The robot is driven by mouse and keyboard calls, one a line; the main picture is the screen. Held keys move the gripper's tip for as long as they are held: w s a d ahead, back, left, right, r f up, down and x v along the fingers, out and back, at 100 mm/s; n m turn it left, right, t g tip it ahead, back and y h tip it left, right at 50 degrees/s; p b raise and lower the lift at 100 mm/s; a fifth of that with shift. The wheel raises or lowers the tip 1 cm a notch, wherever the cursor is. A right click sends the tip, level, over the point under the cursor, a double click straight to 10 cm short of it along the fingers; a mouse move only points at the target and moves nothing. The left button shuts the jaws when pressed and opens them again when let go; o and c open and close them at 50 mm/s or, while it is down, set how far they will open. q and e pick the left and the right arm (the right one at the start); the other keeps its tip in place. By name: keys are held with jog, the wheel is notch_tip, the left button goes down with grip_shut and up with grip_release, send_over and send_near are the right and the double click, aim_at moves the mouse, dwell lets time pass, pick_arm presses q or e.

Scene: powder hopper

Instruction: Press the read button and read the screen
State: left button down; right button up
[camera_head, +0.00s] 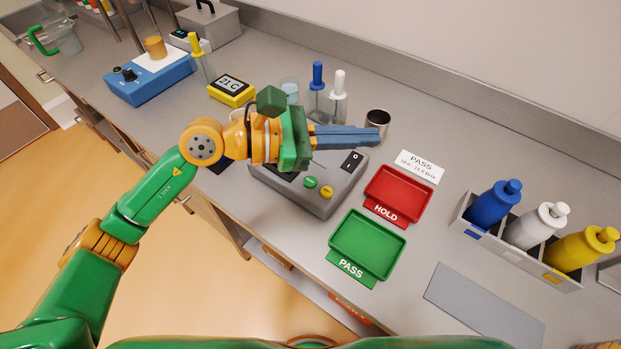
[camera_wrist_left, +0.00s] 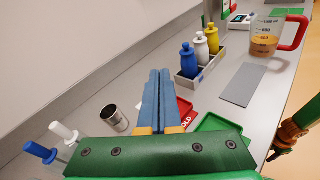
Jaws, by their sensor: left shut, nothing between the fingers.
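A grey instrument box (camera_head: 320,203) stands on the bench with a green button (camera_head: 310,182) and a yellow button (camera_head: 326,191) on top. I cannot read labels on these buttons. My right gripper is out of view.
A metal cup (camera_head: 378,121) stands close to the left fingertips. A bottle rack (camera_head: 467,226) stands farther right. A yellow "21C" display (camera_head: 232,88) is behind left.

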pick_arm(q)
notch_tip(320, 180, down, 3)
jog(key=w+a+m+y, duration=0.2)
jog(key=y, duration=0.1)
jog(key=m+t+y, duration=0.1)
jog(key=t+y, duration=0.1)
jog(key=y, duration=0.3)
send_over(305, 182)
notch_tip(305, 182, down, 3)
jog(key=shift+a+f, duration=0.1)
jog(key=shift+f, duration=0.1)
jog(key=shift+f, duration=0.15)
notch_tip(305, 182, down, 8)
jog(key=b, duration=0.5)
jog(key=shift+f+b, duration=0.25)
jog(key=shift+b, duration=0.1)
dwell(0.5)
jog(key=shift+f+b, duration=0.4)
jog(key=shift+b, duration=0.35)
